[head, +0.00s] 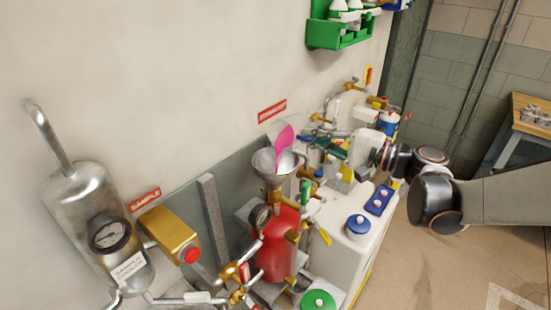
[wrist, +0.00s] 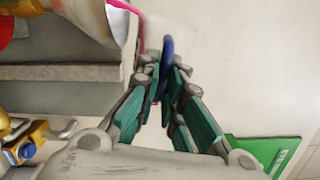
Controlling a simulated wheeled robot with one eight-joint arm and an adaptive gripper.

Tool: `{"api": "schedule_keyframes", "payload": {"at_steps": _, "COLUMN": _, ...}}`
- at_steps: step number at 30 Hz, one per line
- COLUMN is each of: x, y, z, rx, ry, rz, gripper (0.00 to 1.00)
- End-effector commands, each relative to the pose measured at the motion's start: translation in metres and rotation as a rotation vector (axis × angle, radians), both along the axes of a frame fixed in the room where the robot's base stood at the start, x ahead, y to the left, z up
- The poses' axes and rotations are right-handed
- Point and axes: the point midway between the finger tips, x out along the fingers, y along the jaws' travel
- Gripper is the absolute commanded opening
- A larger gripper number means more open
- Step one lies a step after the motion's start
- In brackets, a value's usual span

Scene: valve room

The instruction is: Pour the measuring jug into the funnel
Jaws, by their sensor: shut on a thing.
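The measuring jug, clear with a blue handle (wrist: 168,62), is held tilted above the funnel. Pink liquid (head: 284,136) shows in it in the head view, and a narrow pink streak runs down into the funnel mouth. The metal funnel (head: 268,168) stands upright on top of a red vessel (head: 275,250); its rim also shows at the top of the wrist view (wrist: 85,14). My gripper (head: 314,144) comes from the right, its green-padded fingers (wrist: 165,82) shut on the handle. The jug's clear walls are hard to make out.
A wall with red labels (head: 272,110) runs behind. A green rack of bottles (head: 340,36) hangs above. A gold box with a red knob (head: 170,235) and a metal cylinder (head: 85,205) are at left. A white cabinet (head: 345,245) and brass valves stand close by.

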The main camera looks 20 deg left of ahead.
Motion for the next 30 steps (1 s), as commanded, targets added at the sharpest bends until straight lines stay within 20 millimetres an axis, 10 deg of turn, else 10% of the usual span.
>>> {"api": "schedule_keyframes", "payload": {"at_steps": 30, "x": -0.0067, "y": 0.0017, "z": 0.0065, "rx": -0.027, "ry": -0.119, "rz": -0.001, "gripper": 0.0}}
